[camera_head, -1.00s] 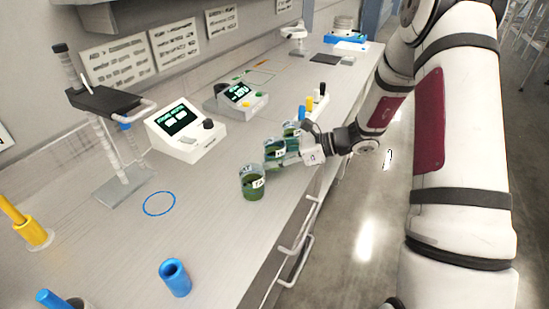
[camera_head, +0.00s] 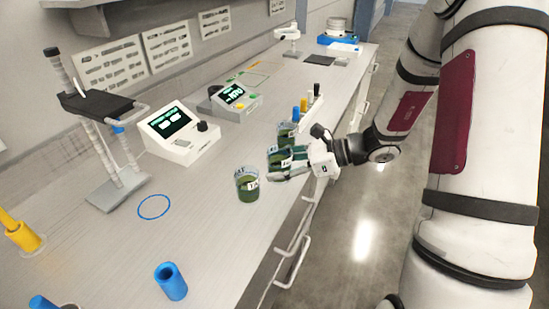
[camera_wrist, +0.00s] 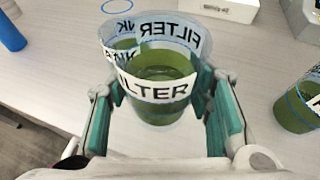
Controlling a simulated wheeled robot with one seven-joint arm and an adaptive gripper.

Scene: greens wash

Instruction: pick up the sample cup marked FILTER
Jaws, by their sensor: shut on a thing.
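The sample cup marked FILTER (camera_wrist: 160,91) is clear with a white label and green contents. It sits between the teal finger pads of my gripper (camera_wrist: 158,84), which is shut on it. In the head view the held cup (camera_head: 279,153) is partly covered by the fingers of my gripper (camera_head: 287,163). I cannot tell whether its base is clear of the bench. A second green cup, its label starting TA (camera_head: 247,185), stands just to the left; its label ends NK in the wrist view (camera_wrist: 118,32), behind the held cup. A third green cup (camera_head: 286,130) stands behind.
The third cup is close at the right in the wrist view (camera_wrist: 298,107). A blue ring (camera_head: 154,207) is marked on clear bench to the left. A blue tube (camera_head: 172,282) stands in front. A stand (camera_head: 118,190) and a white instrument (camera_head: 180,135) are farther back.

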